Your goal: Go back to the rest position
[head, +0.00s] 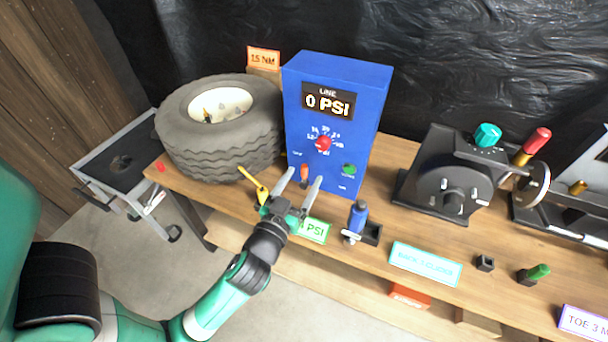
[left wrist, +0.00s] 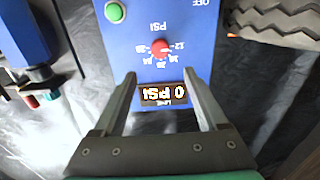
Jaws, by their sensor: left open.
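My left gripper (head: 298,185) is open and empty in front of the blue pressure box (head: 336,85). In the left wrist view its two fingers (left wrist: 165,85) stand apart with the box's face showing upside down between and beyond them. The box has a display reading 0 PSI (head: 328,102), a red knob (head: 323,144) and a green button (head: 349,169). I cannot tell whether the fingers touch the box. My right gripper is in neither view.
A tyre (head: 220,130) lies on the wooden bench (head: 385,208) to the left. A yellow tool (head: 254,184) is close left of my gripper. A blue-handled tool (head: 357,218) stands to the right, before a black device (head: 448,180). A cart (head: 112,160) stands at far left.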

